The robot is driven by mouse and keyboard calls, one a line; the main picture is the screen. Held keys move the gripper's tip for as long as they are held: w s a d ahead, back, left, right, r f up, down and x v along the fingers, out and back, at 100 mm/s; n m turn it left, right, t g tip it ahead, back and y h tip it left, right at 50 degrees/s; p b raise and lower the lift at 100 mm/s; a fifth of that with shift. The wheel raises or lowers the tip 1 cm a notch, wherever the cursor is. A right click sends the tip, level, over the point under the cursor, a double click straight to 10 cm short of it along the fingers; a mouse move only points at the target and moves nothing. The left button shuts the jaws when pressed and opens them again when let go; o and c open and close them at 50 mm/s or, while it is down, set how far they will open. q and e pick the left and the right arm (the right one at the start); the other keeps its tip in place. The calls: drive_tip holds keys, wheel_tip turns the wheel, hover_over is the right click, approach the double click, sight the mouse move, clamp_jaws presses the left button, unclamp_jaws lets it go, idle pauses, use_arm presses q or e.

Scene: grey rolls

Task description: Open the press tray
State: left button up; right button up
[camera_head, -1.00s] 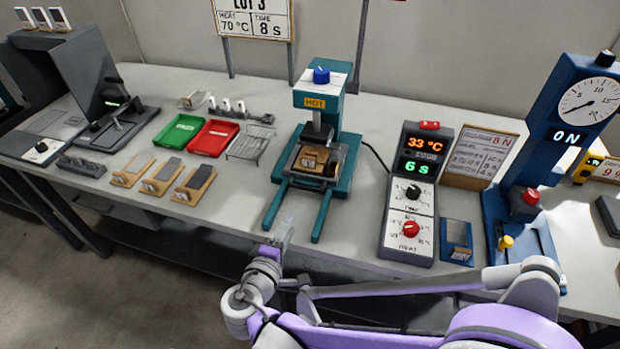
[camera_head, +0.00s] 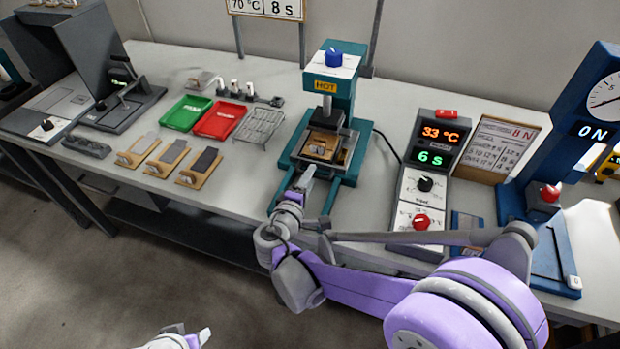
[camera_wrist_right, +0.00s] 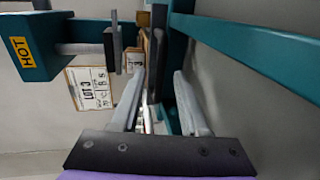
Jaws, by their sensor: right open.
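The teal press (camera_head: 345,95) has a blue knob and a yellow HOT label. Its tray (camera_head: 316,160) sits on the base under the press head, with a brown wooden piece (camera_head: 322,144) in it. Two teal rails reach forward from the base. My right gripper (camera_head: 308,176) is open just in front of the tray, between the rails. In the right wrist view, its open fingers (camera_wrist_right: 158,78) point at a dark upright bar at the tray's front; contact cannot be told. My left gripper (camera_head: 193,337) shows only partly at the bottom edge, away from the table.
Right of the press stands a control box (camera_head: 428,165) reading 33 °C and 6 s. Left are a wire rack (camera_head: 259,126), a red tray (camera_head: 220,119), a green tray (camera_head: 187,113) and wooden holders (camera_head: 198,167). A blue force gauge stand (camera_head: 562,150) is at the right.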

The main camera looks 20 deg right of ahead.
drive_tip(key=shift+w+d+f, duration=0.1)
drive_tip(key=shift+w+d, duration=0.1)
drive_tip(key=shift+w, duration=0.05)
clamp_jaws()
idle(1.4)
